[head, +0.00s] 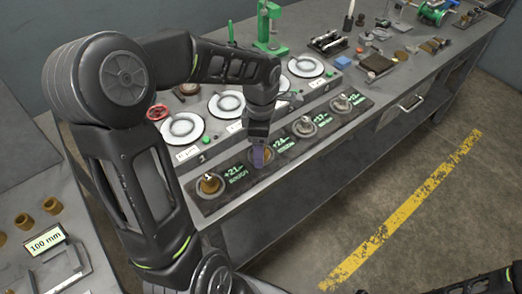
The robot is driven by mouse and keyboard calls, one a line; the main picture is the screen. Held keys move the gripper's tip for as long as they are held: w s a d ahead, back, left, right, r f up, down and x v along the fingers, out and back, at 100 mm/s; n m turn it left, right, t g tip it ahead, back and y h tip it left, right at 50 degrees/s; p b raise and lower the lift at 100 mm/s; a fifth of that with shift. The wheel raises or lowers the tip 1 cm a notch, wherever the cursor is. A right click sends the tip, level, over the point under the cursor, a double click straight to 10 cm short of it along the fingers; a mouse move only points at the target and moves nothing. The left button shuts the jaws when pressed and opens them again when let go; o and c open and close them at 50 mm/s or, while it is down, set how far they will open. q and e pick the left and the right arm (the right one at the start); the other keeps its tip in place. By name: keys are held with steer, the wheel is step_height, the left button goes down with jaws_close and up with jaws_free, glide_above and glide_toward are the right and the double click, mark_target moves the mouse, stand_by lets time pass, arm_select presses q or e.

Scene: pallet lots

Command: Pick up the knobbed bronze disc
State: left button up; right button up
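A dark panel (285,158) at the bench's front edge holds a row of round seats with green lettered labels. A knobbed bronze disc (210,184) sits in the seat nearest me, with its small knob upward. My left gripper (259,158) points down over the second seat, and its fingertips cover most of what sits there. A brownish rim shows around them. I cannot tell whether the fingers are apart, shut or touching a piece. Silver knobbed pieces sit in the third seat (303,128) and the fourth seat (341,103). My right gripper is not in view.
White round dishes (182,128) line the bench behind the panel, beside a red handwheel (158,112). A green stand (268,30) and small parts stand farther back. Several brown cups (53,205) and a "100 mm" sign (46,241) are on the left bench. The floor at right is clear.

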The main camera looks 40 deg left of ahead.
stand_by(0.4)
arm_select(q)
jaws_close()
stand_by(0.6)
